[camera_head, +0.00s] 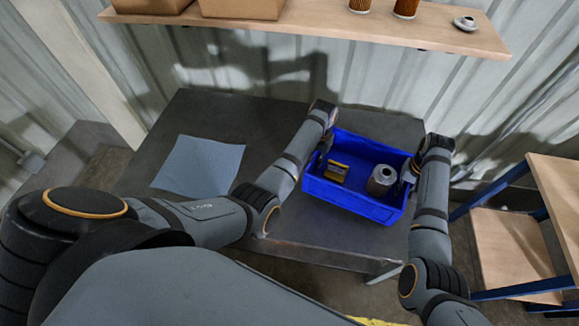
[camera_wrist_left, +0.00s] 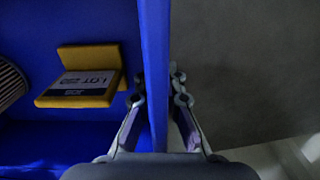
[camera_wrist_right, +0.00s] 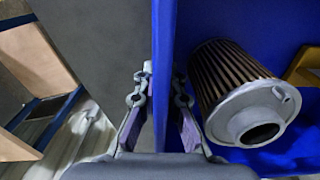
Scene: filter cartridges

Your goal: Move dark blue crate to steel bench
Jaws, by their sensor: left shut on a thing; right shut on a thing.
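The dark blue crate (camera_head: 352,205) is on or just above the dark steel bench (camera_head: 245,120), at its right part; I cannot tell whether it touches the top. Inside it are a yellow holder with a lot card (camera_head: 337,171) and a grey filter cartridge (camera_head: 381,180). My left gripper (camera_wrist_left: 158,100) is shut on the crate's left wall (camera_wrist_left: 154,60). My right gripper (camera_wrist_right: 161,100) is shut on its right wall (camera_wrist_right: 164,50). In the head view both fingertips are hidden by the arms and crate.
A blue-grey sheet (camera_head: 198,166) lies on the bench's left part. A wooden shelf (camera_head: 310,27) with cardboard boxes (camera_head: 243,8) and cartridges (camera_head: 405,8) hangs above. A wooden rack with blue frame (camera_head: 516,245) stands at the right. The bench is clear between sheet and crate.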

